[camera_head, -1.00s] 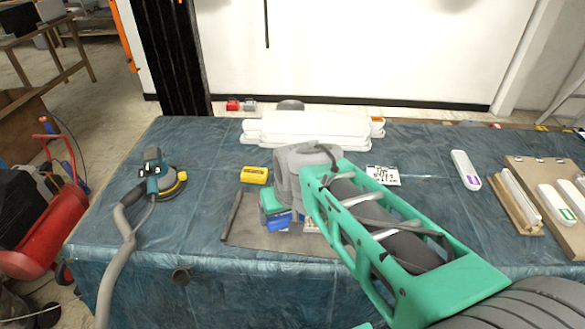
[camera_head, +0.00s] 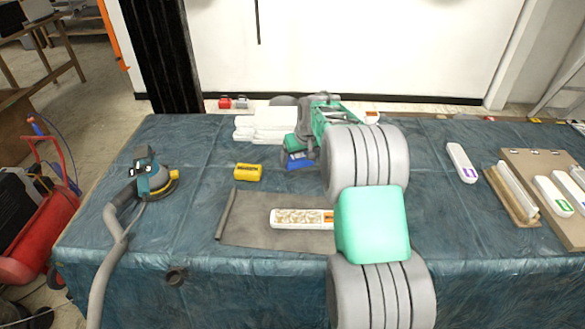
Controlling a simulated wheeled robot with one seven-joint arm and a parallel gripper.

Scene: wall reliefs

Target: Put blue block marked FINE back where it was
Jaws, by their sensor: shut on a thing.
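The blue block (camera_head: 299,161) is at the tip of my gripper (camera_head: 292,147), near the front of the white stack at the back of the table. My gripper is shut on it; only a green part of the gripper shows, just above the block. The rest of the gripper is hidden behind my arm. The marking on the block is too small to read. I cannot tell whether the block touches the table.
White pieces (camera_head: 262,128) are stacked behind. A red block (camera_head: 225,103) sits at the far edge. A sander (camera_head: 152,178) stands left; a board (camera_head: 540,165) lies right.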

